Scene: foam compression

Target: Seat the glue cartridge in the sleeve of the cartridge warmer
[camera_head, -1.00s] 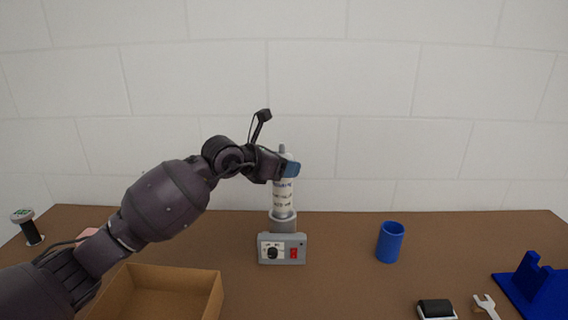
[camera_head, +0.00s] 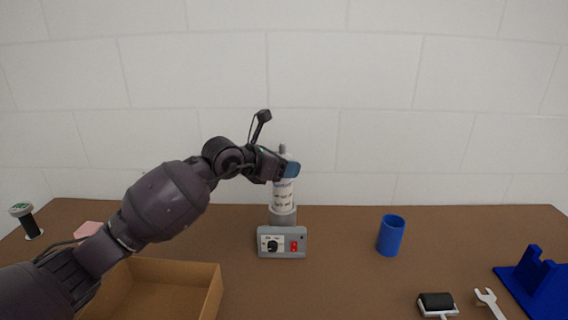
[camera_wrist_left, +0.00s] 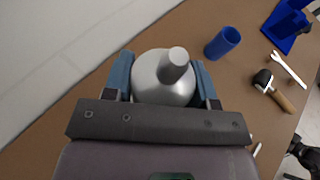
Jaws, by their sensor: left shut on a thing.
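The glue cartridge (camera_head: 284,194) is a white printed tube with a grey nozzle on top. It stands upright over the cartridge warmer (camera_head: 282,242), a grey box with a black knob and a red switch. The cartridge's lower end meets the grey sleeve (camera_head: 283,216); how deep it sits inside cannot be told. My left gripper (camera_head: 287,168) is shut around the cartridge's upper part. In the left wrist view, the cartridge's silver shoulder and nozzle (camera_wrist_left: 165,78) lie between the two blue fingers. My right gripper cannot be made out; a dark part shows at the right edge there.
A blue cup (camera_head: 391,236) stands right of the warmer. An open cardboard box (camera_head: 165,290) and a spool (camera_head: 27,220) are on the left.

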